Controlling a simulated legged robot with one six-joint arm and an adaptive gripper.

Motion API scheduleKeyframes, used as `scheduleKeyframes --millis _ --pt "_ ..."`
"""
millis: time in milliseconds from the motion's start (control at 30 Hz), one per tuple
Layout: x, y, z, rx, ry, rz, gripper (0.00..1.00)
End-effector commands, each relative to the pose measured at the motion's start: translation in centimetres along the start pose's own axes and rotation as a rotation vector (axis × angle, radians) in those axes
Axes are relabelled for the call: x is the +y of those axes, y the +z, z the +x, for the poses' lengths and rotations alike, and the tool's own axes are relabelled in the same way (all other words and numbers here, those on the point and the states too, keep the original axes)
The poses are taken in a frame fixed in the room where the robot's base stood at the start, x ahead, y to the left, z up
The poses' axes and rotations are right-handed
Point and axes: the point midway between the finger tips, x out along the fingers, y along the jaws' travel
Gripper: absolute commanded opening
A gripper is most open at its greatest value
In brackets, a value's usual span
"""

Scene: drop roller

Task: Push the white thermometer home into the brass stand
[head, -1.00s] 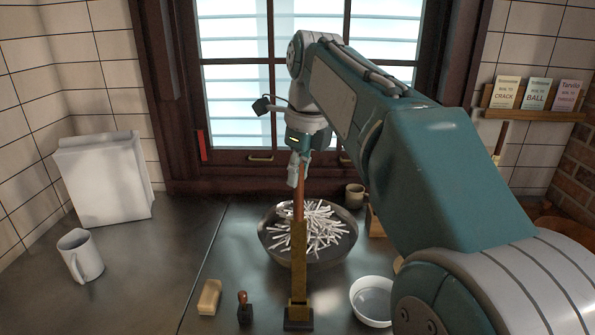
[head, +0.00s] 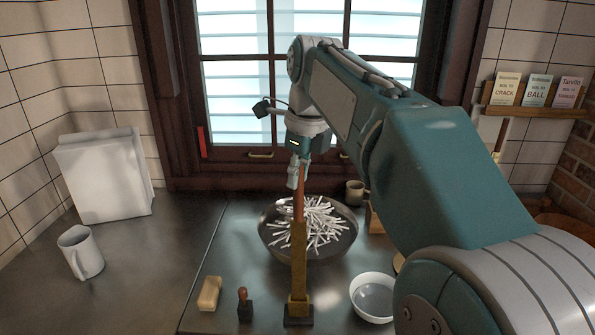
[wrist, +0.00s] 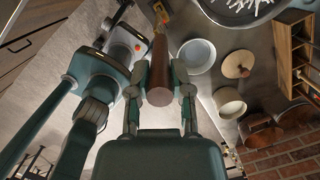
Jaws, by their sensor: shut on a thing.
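The brass stand (head: 299,262) is a tall narrow post on a dark base at the front middle of the counter. A brown rod (head: 298,208) stands upright above it, its lower end meeting or inside the top of the stand; how deep it sits is hidden. My gripper (head: 297,180) is above the stand, shut on the upper part of this rod. In the wrist view my gripper (wrist: 160,88) has a finger on each side of the brown rod (wrist: 158,65). I see no white thermometer; the held rod looks brown.
A metal pan (head: 268,240) of white sticks is close behind the stand. A white bowl (head: 372,298) is to the right. A yellow block (head: 209,294) and a small stamp-like thing (head: 244,306) are to the left. A white mug (head: 82,252) stands farther left, with clear counter between.

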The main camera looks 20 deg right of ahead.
Motion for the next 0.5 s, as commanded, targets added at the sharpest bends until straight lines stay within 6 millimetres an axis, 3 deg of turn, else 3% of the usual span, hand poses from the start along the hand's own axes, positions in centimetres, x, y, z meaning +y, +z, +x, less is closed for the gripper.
scheduleKeyframes --millis 500 --pt "0.03 -0.19 1.04 -0.001 -0.001 0.0 0.0"
